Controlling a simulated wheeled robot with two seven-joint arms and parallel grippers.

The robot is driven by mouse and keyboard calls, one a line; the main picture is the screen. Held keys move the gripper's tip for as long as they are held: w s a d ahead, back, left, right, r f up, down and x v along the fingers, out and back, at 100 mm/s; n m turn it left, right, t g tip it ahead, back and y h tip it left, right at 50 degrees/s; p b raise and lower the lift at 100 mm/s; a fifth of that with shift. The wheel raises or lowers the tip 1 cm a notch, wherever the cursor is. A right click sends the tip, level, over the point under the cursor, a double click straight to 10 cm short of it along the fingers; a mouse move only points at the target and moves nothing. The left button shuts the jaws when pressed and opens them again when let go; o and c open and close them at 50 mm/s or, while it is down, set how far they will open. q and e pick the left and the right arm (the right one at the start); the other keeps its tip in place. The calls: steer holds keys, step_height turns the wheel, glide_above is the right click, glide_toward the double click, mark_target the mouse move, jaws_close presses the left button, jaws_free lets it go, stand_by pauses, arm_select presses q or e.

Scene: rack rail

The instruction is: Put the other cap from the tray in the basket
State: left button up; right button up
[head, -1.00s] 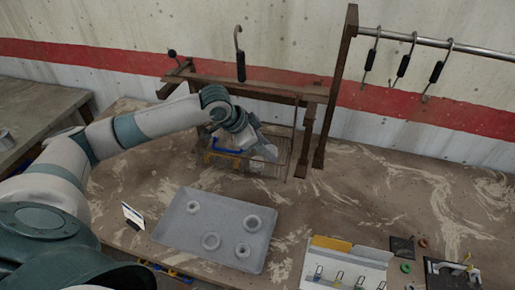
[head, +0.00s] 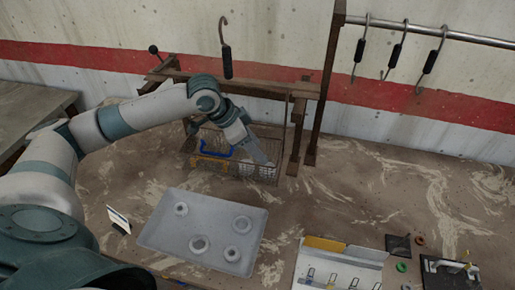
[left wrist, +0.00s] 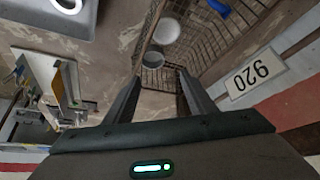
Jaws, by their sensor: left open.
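The grey tray (head: 165,245) lies at the front centre of the bench in the head view. The wire basket (head: 265,174) with blue and yellow handles stands behind the tray. My left gripper (head: 265,162) is over the basket's right part, open and empty. In the left wrist view its fingers (left wrist: 158,85) are apart, and a white round cap (left wrist: 167,30) and a greyer round piece (left wrist: 153,60) appear inside the mesh (left wrist: 195,50) beyond them.
A wooden frame (head: 308,120) stands right behind the basket, with a hook (head: 227,60) hanging above. More hooks (head: 397,50) hang from a rail at right. A white holder (head: 340,265) sits front right.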

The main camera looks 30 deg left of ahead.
arm_select(q)
steer(key=v, duration=0.7)
steer(key=shift+s+a+r+b, duration=0.15)
steer(key=shift+s+a+b, duration=0.1)
steer(key=shift+a+b, duration=0.15)
steer(key=shift+a, duration=0.15)
